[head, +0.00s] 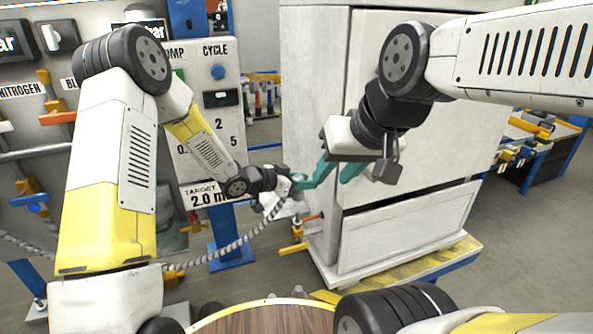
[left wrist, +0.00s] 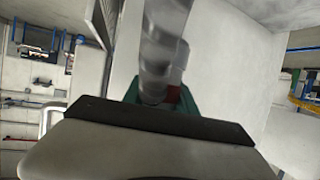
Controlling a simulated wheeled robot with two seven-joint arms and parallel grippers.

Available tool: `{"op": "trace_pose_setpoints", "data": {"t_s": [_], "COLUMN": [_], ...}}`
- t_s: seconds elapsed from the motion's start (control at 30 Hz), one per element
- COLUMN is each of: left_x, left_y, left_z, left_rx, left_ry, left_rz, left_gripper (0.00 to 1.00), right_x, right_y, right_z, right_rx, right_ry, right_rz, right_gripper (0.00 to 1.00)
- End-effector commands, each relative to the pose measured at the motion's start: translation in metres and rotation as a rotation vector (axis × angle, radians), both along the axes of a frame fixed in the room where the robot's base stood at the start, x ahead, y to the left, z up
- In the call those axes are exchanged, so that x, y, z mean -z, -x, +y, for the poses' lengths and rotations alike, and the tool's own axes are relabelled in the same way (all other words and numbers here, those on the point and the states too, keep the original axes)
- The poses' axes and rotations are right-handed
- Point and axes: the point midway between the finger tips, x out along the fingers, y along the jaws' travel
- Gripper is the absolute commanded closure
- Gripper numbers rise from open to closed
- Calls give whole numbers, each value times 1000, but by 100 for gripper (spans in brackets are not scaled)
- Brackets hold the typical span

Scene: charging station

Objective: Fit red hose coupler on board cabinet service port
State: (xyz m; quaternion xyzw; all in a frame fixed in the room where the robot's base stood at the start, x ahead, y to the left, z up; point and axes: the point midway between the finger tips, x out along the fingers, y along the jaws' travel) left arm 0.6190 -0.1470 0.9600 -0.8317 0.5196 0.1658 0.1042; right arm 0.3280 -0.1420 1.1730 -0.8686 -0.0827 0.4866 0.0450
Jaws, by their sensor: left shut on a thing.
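My left gripper (head: 293,181) is shut on the end of a grey ribbed hose (head: 240,240) beside the cabinet's left edge. The left wrist view shows the hose (left wrist: 163,45) large, with a bit of the red coupler (left wrist: 173,96) between the teal fingers. The coupler is mostly hidden. The board cabinet (head: 315,90) is tall and off-white. A small red-tipped fitting (head: 311,217) and yellow pipework (head: 298,246) sit low at its left side; I cannot tell which part is the service port. My right gripper (head: 334,172) hangs in front of the cabinet, its teal fingers apart and empty.
A grey panel with gas labels and a cycle control column (head: 215,120) stands at the left. A round wooden table top (head: 265,319) is at the bottom. A yellow-striped plinth (head: 420,262) runs under the cabinet. Open floor (head: 510,250) lies at the right.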

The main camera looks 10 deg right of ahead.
Motion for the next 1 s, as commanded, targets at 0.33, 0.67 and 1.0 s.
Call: {"op": "trace_pose_setpoints", "data": {"t_s": [0.33, 0.67, 1.0], "left_x": [32, 42, 42], "left_y": [0, -1, 0], "left_z": [0, 0, 0], "left_rx": [-1, -1, -1], "left_ry": [1, 1, 1], "left_rz": [-1, -3, -2], "left_gripper": [100, 100, 100], "right_x": [0, 0, 0], "right_y": [0, 0, 0], "right_z": [0, 0, 0], "right_rx": [0, 0, 0], "right_ry": [0, 0, 0], "right_rz": [0, 0, 0], "right_gripper": [64, 64, 64]}}
